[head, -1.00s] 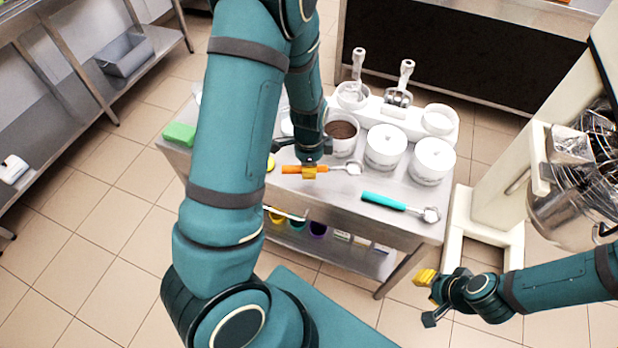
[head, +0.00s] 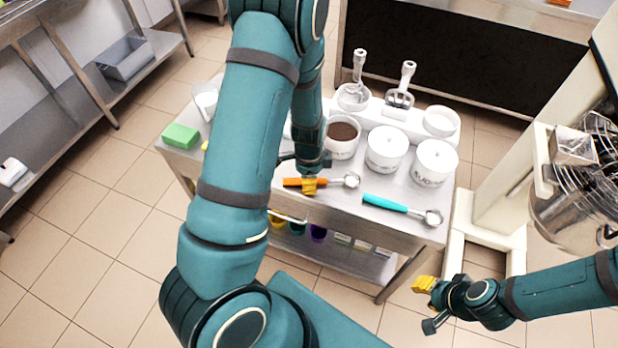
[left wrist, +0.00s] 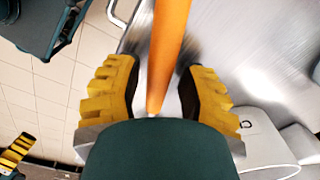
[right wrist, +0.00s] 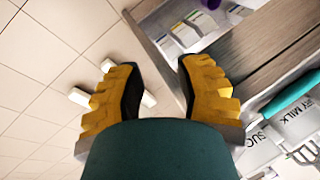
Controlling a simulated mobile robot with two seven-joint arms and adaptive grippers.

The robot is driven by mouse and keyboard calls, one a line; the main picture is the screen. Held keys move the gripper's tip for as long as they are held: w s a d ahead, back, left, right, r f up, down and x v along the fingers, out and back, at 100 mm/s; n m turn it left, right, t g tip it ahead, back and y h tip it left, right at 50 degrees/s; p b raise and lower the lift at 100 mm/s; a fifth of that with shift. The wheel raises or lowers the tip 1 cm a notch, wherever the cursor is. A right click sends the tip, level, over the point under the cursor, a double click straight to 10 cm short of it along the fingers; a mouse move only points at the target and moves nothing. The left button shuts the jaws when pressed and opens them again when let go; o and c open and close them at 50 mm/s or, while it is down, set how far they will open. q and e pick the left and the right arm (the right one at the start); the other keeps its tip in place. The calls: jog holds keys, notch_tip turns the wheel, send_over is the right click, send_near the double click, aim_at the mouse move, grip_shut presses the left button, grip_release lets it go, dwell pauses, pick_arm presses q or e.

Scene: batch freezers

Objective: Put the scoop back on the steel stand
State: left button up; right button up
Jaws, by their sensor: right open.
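The orange-handled scoop (head: 305,182) lies level at the front part of the steel stand (head: 335,215), its round metal bowl pointing right. My left gripper (head: 309,188) is down over its handle. In the left wrist view the orange handle (left wrist: 165,50) passes between the yellow fingers, with a gap on each side, so the fingers are open around it. Whether the handle rests fully on the steel is hard to see. A teal-handled scoop (head: 385,203) lies to its right on the stand. My right gripper (head: 423,286) is open and empty, off the stand's front right corner.
White lidded tubs (head: 386,148) and an open tub of brown powder (head: 343,133) stand behind the scoops. A white rack (head: 404,122) holds two upright tools at the back. A green block (head: 181,135) sits at left. A mixer (head: 575,190) stands at right.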

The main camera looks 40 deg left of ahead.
pick_arm(q)
jog(key=shift+r, duration=0.2)
jog(key=shift+r, duration=0.3)
notch_tip(320, 180, up, 11)
jog(key=p, duration=0.3)
jog(key=d+f+n, duration=0.1)
jog(key=d+f, duration=0.1)
jog(key=d, duration=0.1)
jog(key=s+d+f+n+h, duration=0.1)
jog(key=d+f+n, duration=0.1)
jog(key=f, duration=0.1)
jog(key=s+d+f+n, duration=0.1)
jog(key=d+f+n, duration=0.1)
jog(key=d+f, duration=0.1)
jog(key=shift+s+d+f+t, duration=0.2)
jog(key=shift+d+t, duration=0.1)
jog(key=shift+d, duration=0.05)
jog(key=s+d+f+n+t+h, duration=0.1)
jog(key=s+d+f+n+h, duration=0.2)
jog(key=d, duration=0.7)
notch_tip(320, 180, down, 2)
jog(key=s+n, duration=0.2)
jog(key=n, duration=0.2)
jog(key=shift+d+n, duration=0.3)
jog(key=shift+d, duration=0.1)
